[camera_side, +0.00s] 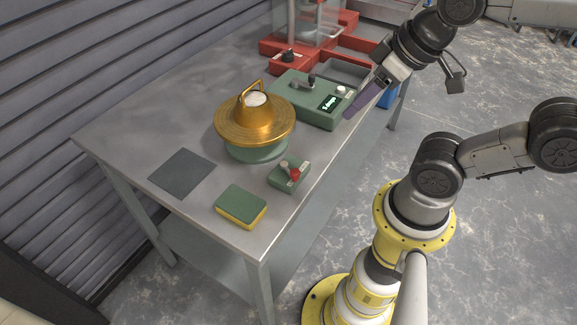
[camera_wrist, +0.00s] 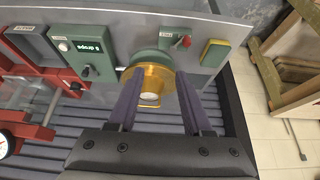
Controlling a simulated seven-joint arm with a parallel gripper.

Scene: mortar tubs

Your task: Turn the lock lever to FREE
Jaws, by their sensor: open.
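A small green box (camera_side: 289,178) near the table's front edge carries a short lever with a red knob (camera_side: 295,173). It looks like the lock lever; its labels are too small to read. The lever also shows at the top of the wrist view (camera_wrist: 186,42). My gripper (camera_side: 352,110) is in the air near the green display box, to the right of and well apart from the lever. In the wrist view its two purple fingers (camera_wrist: 159,76) are spread and empty, with the brass flow table seen beyond, between them.
The brass flow table (camera_side: 254,120) with a handled cone stands left of the lever box. A green display box (camera_side: 315,98), red equipment (camera_side: 290,55) and grey tray (camera_side: 345,72) are farther back. A sponge (camera_side: 241,206) and dark mat (camera_side: 182,172) lie nearer.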

